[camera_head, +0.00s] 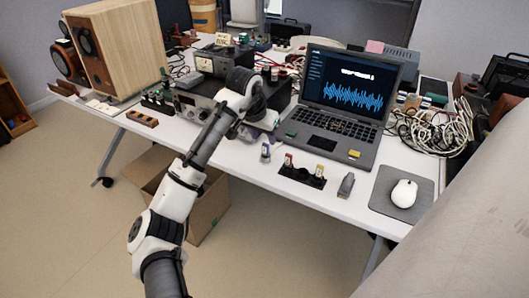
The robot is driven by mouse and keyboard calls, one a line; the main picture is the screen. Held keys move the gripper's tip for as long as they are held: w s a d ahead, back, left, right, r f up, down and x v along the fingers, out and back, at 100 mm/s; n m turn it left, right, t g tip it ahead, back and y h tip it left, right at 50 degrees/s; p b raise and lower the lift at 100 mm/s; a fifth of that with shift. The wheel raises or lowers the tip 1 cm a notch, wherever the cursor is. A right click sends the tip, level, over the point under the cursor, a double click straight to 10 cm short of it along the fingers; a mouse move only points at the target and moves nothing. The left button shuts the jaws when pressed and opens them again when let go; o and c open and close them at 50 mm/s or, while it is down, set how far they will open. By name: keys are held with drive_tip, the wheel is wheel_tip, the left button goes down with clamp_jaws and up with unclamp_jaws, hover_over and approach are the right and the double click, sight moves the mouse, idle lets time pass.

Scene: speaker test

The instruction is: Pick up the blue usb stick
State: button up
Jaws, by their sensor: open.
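A small upright piece with blue on it (265,152), apparently the blue usb stick, stands on the white table in front of the laptop. Beside it to the right, a red-marked stick (288,160) and a yellow-marked stick (319,171) stand at a black holder (301,177). My gripper (246,131) is at the end of my arm, above the table's front part, up and left of the blue piece and apart from it. The gripper is open; its fingers are small and hard to make out against the dark equipment.
An open laptop (335,128) stands behind the sticks. A grey block (346,185) and a mouse (403,194) on a grey pad are to the right. Audio gear (195,106) and a wooden speaker (120,45) are left. Tangled cables (432,130) lie far right.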

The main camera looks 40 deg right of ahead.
sight(265, 144)
drive_tip(key=shift+p+x, duration=0.4)
drive_tip(key=shift+x, duration=2.7)
drive_tip(key=shift+a, duration=0.1)
clamp_jaws()
